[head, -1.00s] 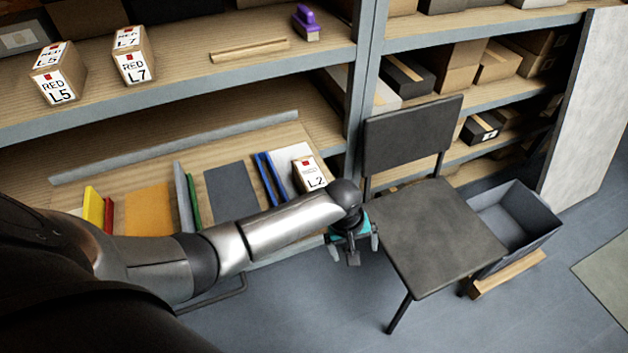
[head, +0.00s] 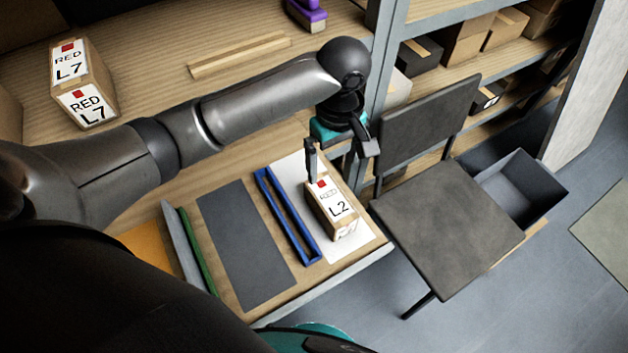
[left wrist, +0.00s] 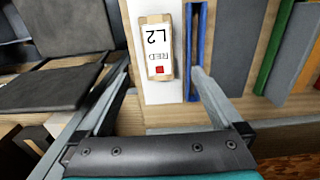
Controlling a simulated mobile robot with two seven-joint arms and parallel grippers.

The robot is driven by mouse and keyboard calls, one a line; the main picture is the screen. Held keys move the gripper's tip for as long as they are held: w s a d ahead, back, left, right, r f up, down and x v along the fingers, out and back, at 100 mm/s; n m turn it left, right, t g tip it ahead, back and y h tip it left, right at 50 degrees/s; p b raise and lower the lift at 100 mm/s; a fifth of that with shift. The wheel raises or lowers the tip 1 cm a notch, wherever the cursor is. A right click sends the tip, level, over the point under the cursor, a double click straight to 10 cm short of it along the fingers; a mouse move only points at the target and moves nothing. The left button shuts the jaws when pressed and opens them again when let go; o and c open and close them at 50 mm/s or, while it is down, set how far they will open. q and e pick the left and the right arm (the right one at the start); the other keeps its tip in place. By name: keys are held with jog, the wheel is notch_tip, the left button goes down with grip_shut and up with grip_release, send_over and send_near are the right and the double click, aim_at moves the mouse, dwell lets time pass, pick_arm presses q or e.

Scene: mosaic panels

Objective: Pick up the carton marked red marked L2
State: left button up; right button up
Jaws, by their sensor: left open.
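The carton marked RED L2 (head: 332,208) is a small brown box with a white label and a red square. My right gripper is not clearly in view; a teal part shows at the bottom edge.
A dark grey panel (head: 245,240) lies left of the blue frame. A dark chair (head: 447,228) stands close on the right, with a grey bin (head: 520,195) beyond it.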

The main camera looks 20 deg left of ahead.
pick_arm(q)
jog(key=b, duration=0.3)
send_over(331, 198)
jog(key=f, duration=0.9)
jog(key=shift+s+f, duration=0.2)
jog(key=shift+s, duration=0.05)
jog(key=shift+f, duration=0.45)
jog(key=f, duration=0.1)
jog(key=f+b, duration=0.1)
jog(key=f, duration=0.1)
jog(key=f+b, duration=0.1)
jog(key=shift+w+f, duration=0.25)
jog(key=shift+f, duration=0.25)
pick_arm(e)
jog(key=f, duration=0.5)
jog(key=shift+s+d+f, duration=0.2)
jog(key=shift+s+d, duration=0.2)
